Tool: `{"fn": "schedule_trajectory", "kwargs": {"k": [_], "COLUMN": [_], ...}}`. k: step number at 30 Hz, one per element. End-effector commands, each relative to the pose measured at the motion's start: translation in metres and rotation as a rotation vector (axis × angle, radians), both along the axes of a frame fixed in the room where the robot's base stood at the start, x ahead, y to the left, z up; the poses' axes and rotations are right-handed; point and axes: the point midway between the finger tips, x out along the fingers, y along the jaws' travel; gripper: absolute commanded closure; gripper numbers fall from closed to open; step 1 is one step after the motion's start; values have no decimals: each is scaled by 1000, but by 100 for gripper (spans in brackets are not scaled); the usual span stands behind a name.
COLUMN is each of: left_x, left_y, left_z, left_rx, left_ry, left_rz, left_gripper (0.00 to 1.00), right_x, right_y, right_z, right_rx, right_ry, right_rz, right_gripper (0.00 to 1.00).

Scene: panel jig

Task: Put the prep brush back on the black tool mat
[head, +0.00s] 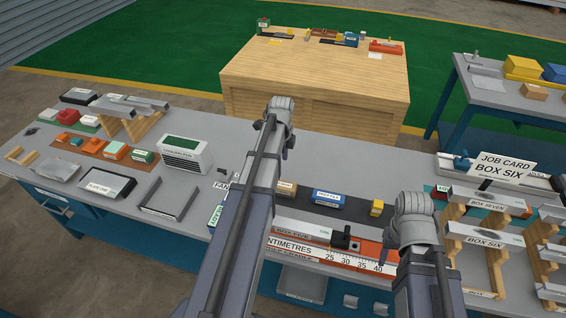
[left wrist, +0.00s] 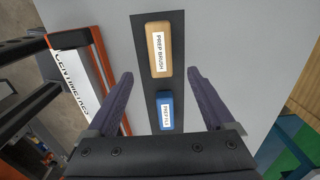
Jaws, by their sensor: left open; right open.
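The prep brush (left wrist: 159,50), a tan block with a white label, lies on the black tool mat (left wrist: 143,88) in the left wrist view. The brush also shows in the head view (head: 286,188), on the dark mat (head: 350,207) beside my left arm. The blue prep file (left wrist: 165,110) lies on the mat near it. My left gripper (left wrist: 160,76) is open and empty above the mat, its fingers spread on either side of the strip. My right gripper (head: 386,256) is open over the bench's front side; its fingers are mostly hidden by its wrist.
A yellow block (head: 377,208) sits at the mat's right end. A ruler (head: 330,257) and a labelled box-five bar (head: 300,228) lie in front. Wooden stands with bars (head: 486,200) are at right. A white-and-green box (head: 185,154) stands at left. Bare bench lies behind the mat.

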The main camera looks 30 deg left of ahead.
Motion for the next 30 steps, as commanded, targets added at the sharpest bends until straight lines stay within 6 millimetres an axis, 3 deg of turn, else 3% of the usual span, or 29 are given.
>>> {"fn": "schedule_trajectory", "kwargs": {"k": [5, 8, 11, 14, 18, 21, 25, 30], "left_x": [0, -3, -13, -32, -70, -100, -134, -160], "left_y": [0, -14, -54, -113, -192, -235, -274, -299], "left_z": [-1, -1, -1, -1, 0, 0, 0, 0], "left_rx": [0, 1, 9, 25, 54, 76, 95, 109], "left_ry": [0, 2, 9, 16, 17, 8, -8, -26], "left_rz": [1, 24, 106, 249, 485, 645, 816, 956], "left_gripper": [13, 13, 13, 13, 13, 13, 13, 13], "right_x": [0, 0, 0, 0, 0, 0, 0, 0], "right_y": [0, 0, 0, 0, 0, 0, 0, 0], "right_z": [-1, -1, -1, -1, -1, -1, -1, -1], "right_rx": [0, 0, 0, 0, 0, 0, 0, 0], "right_ry": [0, 0, 0, 0, 0, 0, 0, 0], "right_rz": [0, 0, 0, 0, 0, 0, 0, 0], "right_gripper": [50, 50, 50, 50, 50, 50, 50, 50]}}
